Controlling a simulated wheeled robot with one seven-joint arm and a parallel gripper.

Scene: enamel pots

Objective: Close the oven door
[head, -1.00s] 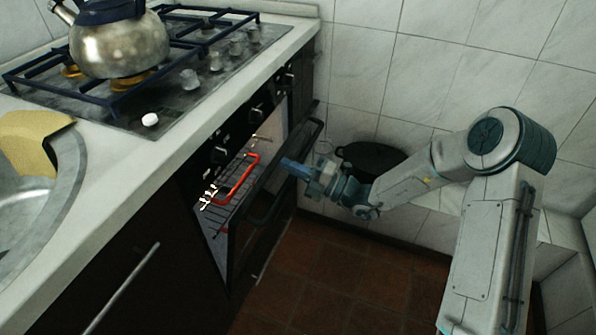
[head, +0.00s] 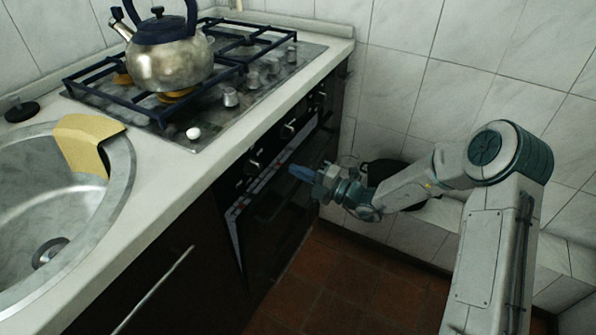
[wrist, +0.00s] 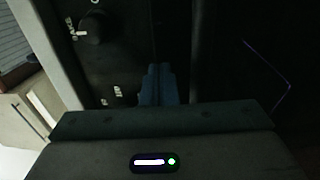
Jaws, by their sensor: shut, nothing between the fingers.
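The oven door (head: 283,226) is dark with a handle along its upper part. It stands nearly upright, with a narrow gap at its top left through which a strip of the oven interior (head: 236,228) shows. My gripper (head: 298,172) is shut and empty, at the upper part of the door on its outer side. I cannot tell whether it touches the door. In the wrist view my shut fingers (wrist: 157,84) point at a dark surface, with a control knob (wrist: 97,27) at the upper left.
A kettle (head: 170,62) stands on the gas hob above the oven. A sink (head: 70,215) with a yellow cloth (head: 88,138) is at the left. A black pot (head: 382,170) stands behind my arm near the tiled wall. The brown tiled floor (head: 335,285) in front is clear.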

